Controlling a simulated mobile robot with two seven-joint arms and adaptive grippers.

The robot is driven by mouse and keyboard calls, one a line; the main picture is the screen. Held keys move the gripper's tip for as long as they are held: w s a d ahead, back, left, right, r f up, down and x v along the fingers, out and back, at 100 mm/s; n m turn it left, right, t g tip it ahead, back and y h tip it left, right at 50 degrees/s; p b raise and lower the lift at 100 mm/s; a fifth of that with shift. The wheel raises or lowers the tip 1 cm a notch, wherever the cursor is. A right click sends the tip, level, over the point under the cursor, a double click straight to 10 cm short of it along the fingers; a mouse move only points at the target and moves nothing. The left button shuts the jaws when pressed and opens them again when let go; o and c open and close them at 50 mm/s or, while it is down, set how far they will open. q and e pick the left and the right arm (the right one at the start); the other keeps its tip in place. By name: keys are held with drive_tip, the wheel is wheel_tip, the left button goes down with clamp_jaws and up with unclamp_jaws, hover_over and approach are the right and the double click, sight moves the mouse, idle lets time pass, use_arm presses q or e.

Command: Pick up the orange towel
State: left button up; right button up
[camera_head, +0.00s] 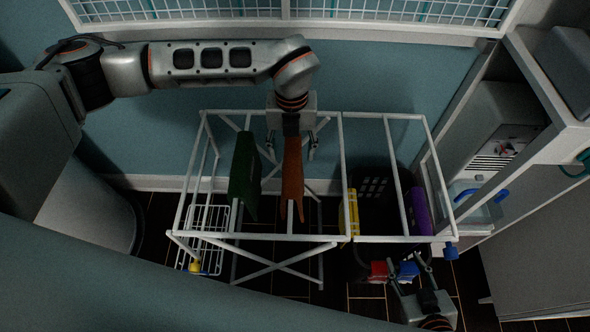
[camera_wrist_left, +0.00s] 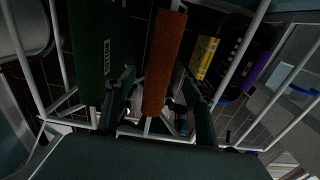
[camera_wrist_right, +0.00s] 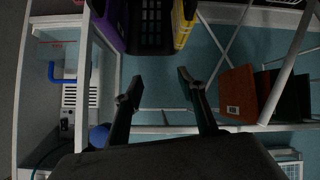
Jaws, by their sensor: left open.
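The orange towel (camera_head: 292,180) hangs over a bar of the white drying rack (camera_head: 290,239). My left gripper (camera_head: 292,152) is open above the towel's far end, one finger on each side of it. In the left wrist view the towel (camera_wrist_left: 163,62) runs between the spread fingers (camera_wrist_left: 160,105), with gaps on both sides. The right wrist view shows the towel (camera_wrist_right: 238,93) at the right, apart from my right gripper (camera_wrist_right: 158,88). My right gripper is open and empty at the rack's front right corner. The left gripper's body hides part of the towel's far end.
A green towel (camera_head: 245,172) hangs close left of the orange one. A yellow item (camera_head: 349,213) and a purple item (camera_head: 420,211) are at the right, near a dark basket (camera_head: 373,186). A white shelf unit (camera_head: 548,85) bounds the right side.

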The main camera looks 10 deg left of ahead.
sight(292, 163)
use_arm(q)
drive_tip(key=f, duration=0.2)
drive_tip(key=shift+s+f, duration=0.25)
drive_tip(key=shift+f, duration=0.1)
wheel_tip(292, 163, down, 2)
drive_tip(key=shift+s+f+b, duration=0.1)
drive_tip(key=shift+f+b, duration=0.05)
drive_tip(key=shift+b, duration=0.5)
wheel_tip(292, 163, down, 2)
drive_tip(key=shift+f, duration=0.1)
drive_tip(key=c, duration=1.3)
clamp_jaws()
drive_tip(key=shift+r, duration=0.25)
use_arm(e)
drive_tip(key=shift+s+a+f, duration=0.25)
drive_tip(key=shift+s+f, duration=0.4)
